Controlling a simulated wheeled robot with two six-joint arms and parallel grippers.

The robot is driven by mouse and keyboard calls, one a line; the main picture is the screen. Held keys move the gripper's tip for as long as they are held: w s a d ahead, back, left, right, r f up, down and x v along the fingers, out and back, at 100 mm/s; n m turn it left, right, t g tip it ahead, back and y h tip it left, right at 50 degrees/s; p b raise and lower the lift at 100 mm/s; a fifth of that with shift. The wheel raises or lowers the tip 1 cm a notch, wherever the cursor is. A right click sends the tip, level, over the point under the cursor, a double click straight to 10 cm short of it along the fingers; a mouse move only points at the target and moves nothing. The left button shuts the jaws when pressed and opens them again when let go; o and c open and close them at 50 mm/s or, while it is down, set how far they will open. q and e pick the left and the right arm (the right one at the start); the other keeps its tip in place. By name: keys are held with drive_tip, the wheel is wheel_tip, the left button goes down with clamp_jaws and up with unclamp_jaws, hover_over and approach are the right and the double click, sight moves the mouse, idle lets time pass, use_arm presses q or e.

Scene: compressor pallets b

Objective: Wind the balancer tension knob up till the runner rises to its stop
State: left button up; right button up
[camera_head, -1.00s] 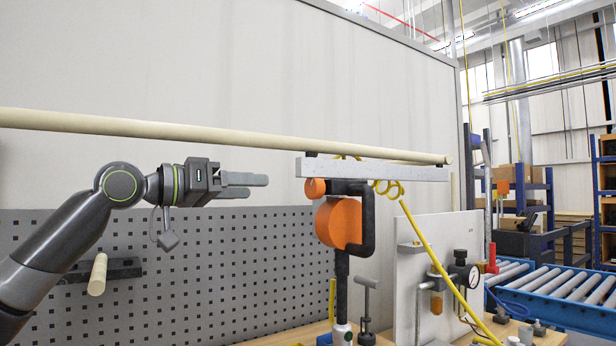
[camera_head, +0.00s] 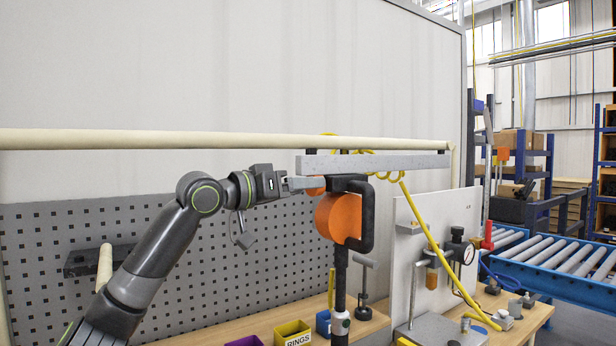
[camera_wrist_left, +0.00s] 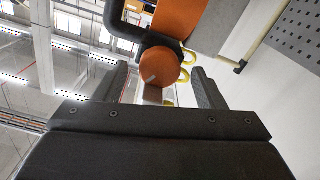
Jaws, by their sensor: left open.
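The tension knob (camera_head: 317,191) is a small orange disc on the left side of the balancer, partly hidden by my finger. In the left wrist view the knob (camera_wrist_left: 161,66) shows a pale mark and lies between the finger lines. The balancer (camera_head: 338,217) is a larger orange drum with a black bracket under a grey beam (camera_head: 380,163). My left gripper (camera_head: 304,183) is open, its fingertips at the knob. In the wrist view the gripper (camera_wrist_left: 160,70) has a finger on either side; contact is unclear. I cannot pick out the runner for sure. My right gripper is out of view.
A cream rail (camera_head: 220,140) runs across above my arm. A yellow hose (camera_head: 430,235) hangs to the right, near a board with a gauge (camera_head: 463,254). A yellow RINGS bin (camera_head: 292,334) stands on the bench. A pegboard (camera_head: 150,260) lies behind my arm.

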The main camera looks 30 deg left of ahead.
use_arm(q)
drive_tip(key=shift+p+x, duration=0.3)
drive_tip(key=shift+x, duration=0.65)
drive_tip(key=c, duration=1)
